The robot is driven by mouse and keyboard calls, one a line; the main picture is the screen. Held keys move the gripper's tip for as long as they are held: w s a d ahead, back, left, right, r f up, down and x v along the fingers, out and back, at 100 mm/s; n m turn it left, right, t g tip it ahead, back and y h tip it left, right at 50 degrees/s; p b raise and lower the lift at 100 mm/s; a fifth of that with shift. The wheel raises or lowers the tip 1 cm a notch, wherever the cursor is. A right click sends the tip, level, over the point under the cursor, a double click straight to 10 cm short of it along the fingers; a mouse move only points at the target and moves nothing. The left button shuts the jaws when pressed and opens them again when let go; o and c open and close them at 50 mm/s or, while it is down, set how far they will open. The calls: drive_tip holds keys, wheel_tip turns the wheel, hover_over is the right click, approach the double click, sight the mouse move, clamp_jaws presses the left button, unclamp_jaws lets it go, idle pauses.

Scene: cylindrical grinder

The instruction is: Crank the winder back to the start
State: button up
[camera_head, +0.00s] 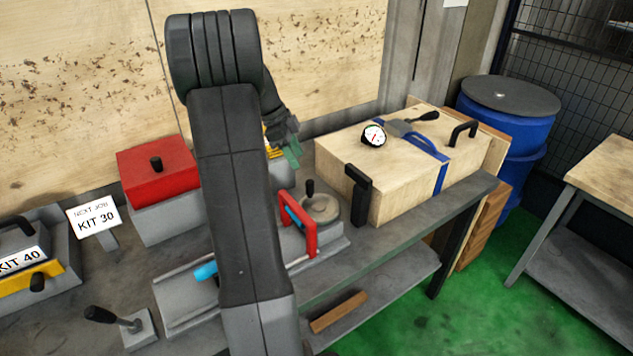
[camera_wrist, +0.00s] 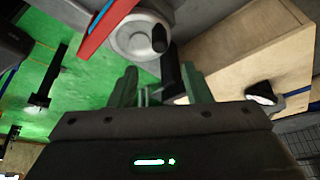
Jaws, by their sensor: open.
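The winder (camera_head: 324,212) is a grey round disc on a grey block, with an upright black knob (camera_head: 310,188) near its rim. A red frame (camera_head: 311,238) stands in front of it with a blue piece beside it. In the wrist view the winder (camera_wrist: 128,42) and its knob (camera_wrist: 160,39) show beyond the fingers. My gripper (camera_head: 288,150) is up behind the winder in the head view, partly hidden by my arm. In the wrist view my gripper (camera_wrist: 162,88) has its two green fingers apart, nothing between them, clear of the knob.
A wooden box (camera_head: 345,150) with a dial gauge (camera_head: 373,135) and black handles stands right of the winder. A red box (camera_head: 157,165), a KIT 30 sign (camera_head: 93,216) and a black-handled lever (camera_head: 120,322) are on the left. A blue barrel (camera_head: 505,110) stands behind the bench.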

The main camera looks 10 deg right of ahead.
sight(309, 181)
drive_tip(key=p+x, duration=0.2)
drive_tip(key=x, duration=1)
drive_tip(key=shift+a+f, duration=0.1)
clamp_jaws()
